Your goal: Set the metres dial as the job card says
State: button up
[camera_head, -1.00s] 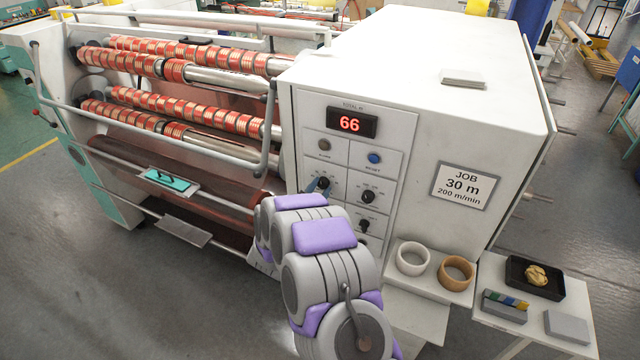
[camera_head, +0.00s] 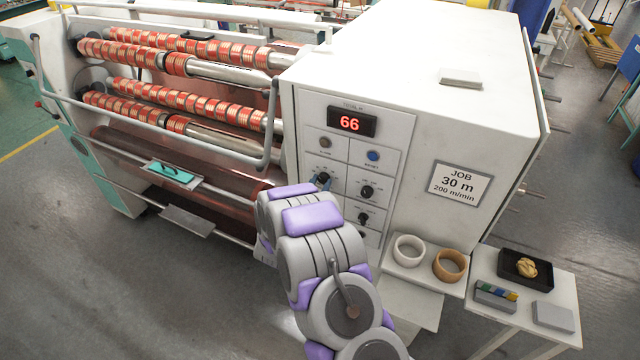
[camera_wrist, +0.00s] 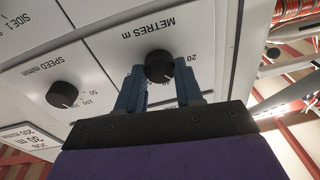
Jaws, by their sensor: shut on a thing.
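The metres dial (camera_wrist: 158,67) is a black round knob under the label "METRES m", which appears upside down in the wrist view. My gripper (camera_wrist: 160,76) has its two blue-grey fingers on either side of this knob, closed on it. The numbers 20 and 40 show beside it; other marks are hidden, and I cannot tell where its pointer stands. In the head view the dial (camera_head: 323,177) is at the panel's left, partly covered by my gripper. The job card (camera_head: 459,185) reads "JOB 30 m, 200 m/min".
The speed dial (camera_wrist: 62,95) sits beside the metres dial. The red display (camera_head: 351,122) reads 66. A blue reset button (camera_head: 372,155) is above the dials. A shelf below holds a white roll (camera_head: 409,250) and a brown roll (camera_head: 449,264). Rewinding shafts (camera_head: 215,75) lie left.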

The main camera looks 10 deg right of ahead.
jog(key=shift+f, duration=0.15)
jog(key=o, duration=0.9)
jog(key=shift+w+a, duration=0.1)
jog(key=shift+c, duration=0.2)
jog(key=shift+o, duration=0.9)
jog(key=shift+a, duration=0.1)
jog(key=b+v, duration=0.1)
jog(key=v, duration=1.6)
jog(key=shift+s+a, duration=0.2)
